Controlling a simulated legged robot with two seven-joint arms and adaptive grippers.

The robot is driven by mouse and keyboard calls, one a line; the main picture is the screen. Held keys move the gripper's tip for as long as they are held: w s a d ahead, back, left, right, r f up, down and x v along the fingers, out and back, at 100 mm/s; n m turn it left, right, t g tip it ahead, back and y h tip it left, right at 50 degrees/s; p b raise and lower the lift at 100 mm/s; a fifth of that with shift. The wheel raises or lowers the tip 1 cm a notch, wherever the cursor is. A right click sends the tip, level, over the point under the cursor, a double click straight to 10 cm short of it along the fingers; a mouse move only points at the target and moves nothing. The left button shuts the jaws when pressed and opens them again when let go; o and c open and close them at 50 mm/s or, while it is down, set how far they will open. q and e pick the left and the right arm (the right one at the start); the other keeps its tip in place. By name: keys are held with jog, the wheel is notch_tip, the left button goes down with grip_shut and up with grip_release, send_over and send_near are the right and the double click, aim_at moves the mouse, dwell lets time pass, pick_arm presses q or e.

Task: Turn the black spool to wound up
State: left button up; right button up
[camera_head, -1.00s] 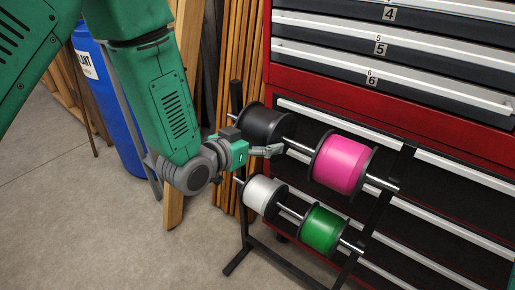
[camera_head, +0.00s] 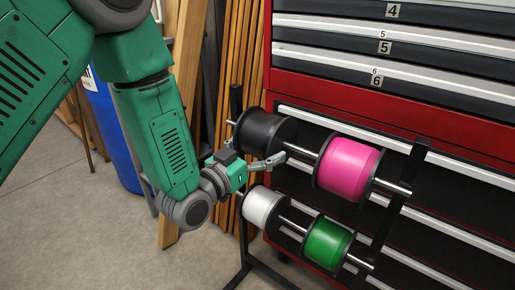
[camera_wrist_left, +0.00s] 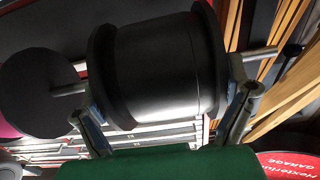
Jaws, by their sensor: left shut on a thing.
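The black spool (camera_head: 268,128) sits on the upper rod of the rack, left of a pink spool (camera_head: 346,169). In the left wrist view the black spool (camera_wrist_left: 165,70) fills the middle, between the two fingers. My left gripper (camera_head: 270,162) reaches it from the front and below, and its fingers (camera_wrist_left: 165,112) lie at the two flanges, shut on the spool. Part of the spool's lower front is hidden by the gripper in the head view. My right gripper is in neither view.
A white spool (camera_head: 263,207) and a green spool (camera_head: 327,245) hang on the lower rod, just under my left gripper. A red tool chest (camera_head: 440,125) stands close behind the rack. Wooden boards (camera_head: 228,75) and a blue barrel (camera_head: 115,135) stand at the left. Open floor (camera_head: 60,235) lies lower left.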

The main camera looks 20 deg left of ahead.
pick_arm(q)
jog(key=o, duration=0.8)
jog(key=shift+w, duration=0.1)
jog(key=v, duration=1.2)
jog(key=shift+f, duration=0.15)
jog(key=shift+f, duration=0.1)
